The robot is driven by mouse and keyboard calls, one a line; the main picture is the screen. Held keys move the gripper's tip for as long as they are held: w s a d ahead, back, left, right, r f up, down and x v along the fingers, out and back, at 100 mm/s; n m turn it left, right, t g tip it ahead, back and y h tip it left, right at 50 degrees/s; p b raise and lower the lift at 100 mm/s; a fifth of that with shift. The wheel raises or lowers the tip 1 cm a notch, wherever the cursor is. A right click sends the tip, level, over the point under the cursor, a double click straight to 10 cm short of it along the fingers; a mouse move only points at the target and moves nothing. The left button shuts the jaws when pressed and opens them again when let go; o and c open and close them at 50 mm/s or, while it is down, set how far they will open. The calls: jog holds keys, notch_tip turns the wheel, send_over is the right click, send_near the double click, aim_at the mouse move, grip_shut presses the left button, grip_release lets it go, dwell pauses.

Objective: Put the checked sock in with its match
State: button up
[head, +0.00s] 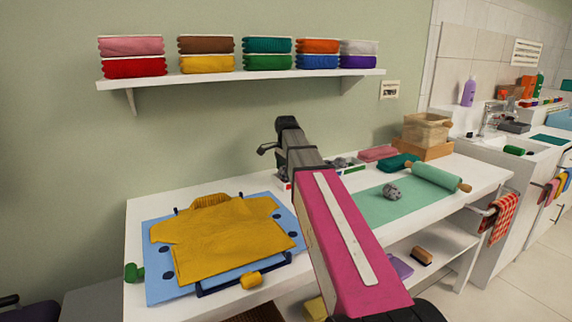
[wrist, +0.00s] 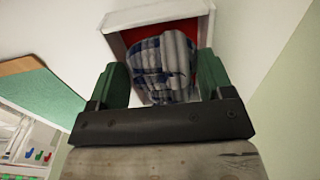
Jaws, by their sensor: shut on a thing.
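My gripper (wrist: 163,75) has its two green fingers on either side of a blue, grey and white checked sock (wrist: 160,62) in the wrist view and is shut on it. Behind the sock is a white-walled compartment with a red floor (wrist: 190,28); I cannot tell whether the sock touches it. In the head view, a divided sock tray (head: 347,166) with coloured sections and grey balled socks shows partly behind my arm. My gripper and the held sock are hidden there. Another grey patterned balled sock (head: 393,192) lies on the green mat (head: 380,207).
A rolled green cylinder with wooden ends (head: 437,177) lies on the mat. Folded pink (head: 379,153) and teal cloths (head: 398,163) lie behind it. A yellow shirt (head: 225,235) covers a blue board at left. A wall shelf (head: 250,77) holds folded stacks above.

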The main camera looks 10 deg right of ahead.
jog(key=shift+f, duration=0.35)
jog(key=shift+f, duration=0.35)
dwell(0.5)
jog(key=o, duration=0.7)
jog(key=shift+c, duration=0.8)
jog(key=shift+r, duration=0.1)
jog(key=shift+o, duration=1.1)
jog(key=shift+r, duration=4.4)
